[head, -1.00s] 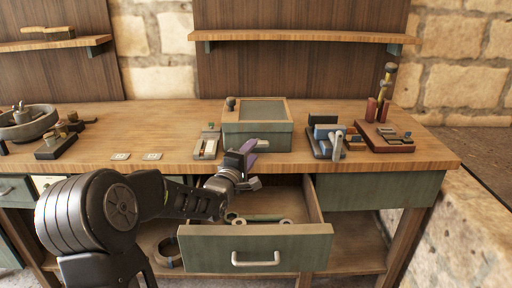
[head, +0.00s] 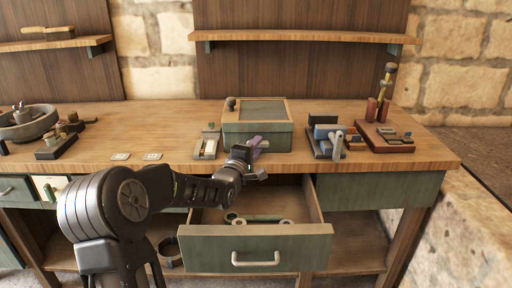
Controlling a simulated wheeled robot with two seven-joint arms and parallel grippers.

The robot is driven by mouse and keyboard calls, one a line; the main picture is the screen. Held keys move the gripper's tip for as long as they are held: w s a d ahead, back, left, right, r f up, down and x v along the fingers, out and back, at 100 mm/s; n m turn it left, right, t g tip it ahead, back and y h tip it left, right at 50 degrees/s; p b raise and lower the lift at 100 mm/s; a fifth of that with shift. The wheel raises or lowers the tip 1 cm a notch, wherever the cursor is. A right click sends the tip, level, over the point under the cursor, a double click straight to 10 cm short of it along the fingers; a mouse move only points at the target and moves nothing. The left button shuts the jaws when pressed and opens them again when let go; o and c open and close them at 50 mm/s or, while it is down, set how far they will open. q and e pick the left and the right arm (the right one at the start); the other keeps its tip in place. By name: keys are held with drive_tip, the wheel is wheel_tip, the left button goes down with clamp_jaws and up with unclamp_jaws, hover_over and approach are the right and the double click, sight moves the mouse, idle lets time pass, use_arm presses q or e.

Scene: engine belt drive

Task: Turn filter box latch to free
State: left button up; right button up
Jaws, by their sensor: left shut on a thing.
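The green filter box (head: 258,137) with a wooden-rimmed top stands on the bench, a dark knob (head: 231,103) at its top left corner. A small pale latch piece shows on its front face, mostly hidden behind my gripper. My left gripper (head: 254,150) is at the lower front of the box, its purple-grey fingers pointing up and away. It is shut at the latch; the exact contact is too small to see. My right gripper is not in view.
An open drawer (head: 256,247) with wrenches juts out below my left arm. A small tray (head: 207,145) stands left of the box. A blue-and-grey fixture (head: 326,137) and a red-brown block (head: 383,137) stand to the right. The bench front left is mostly clear.

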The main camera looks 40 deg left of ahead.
use_arm(q)
clamp_jaws()
drive_tip(key=shift+m, duration=0.4)
drive_tip(key=m+g, duration=0.2)
drive_tip(key=m, duration=0.1)
drive_tip(key=shift+d+r+m, duration=0.1)
drive_tip(key=shift+r+m, duration=0.05)
drive_tip(key=shift+m, duration=0.15)
drive_tip(key=shift+w+r+m+g, duration=0.1)
drive_tip(key=shift+r+m+g, duration=0.15)
drive_tip(key=shift+m, duration=0.45)
drive_tip(key=m+g+y+p, duration=0.1)
drive_tip(key=m+p, duration=0.1)
drive_tip(key=p, duration=0.4)
drive_tip(key=m+g+y+p, duration=0.1)
drive_tip(key=m+p, duration=0.1)
drive_tip(key=p, duration=0.4)
drive_tip(key=m+g+p, duration=0.1)
drive_tip(key=m+p, duration=0.1)
drive_tip(key=p, duration=0.4)
drive_tip(key=shift+w+d+r+m+g+y, duration=0.1)
drive_tip(key=shift+d+r+m+g+y, duration=0.1)
drive_tip(key=shift+m+g+y, duration=0.2)
drive_tip(key=shift+f+m+y+p, duration=0.3)
drive_tip(key=shift+m+p, duration=0.2)
drive_tip(key=shift+p, duration=0.5)
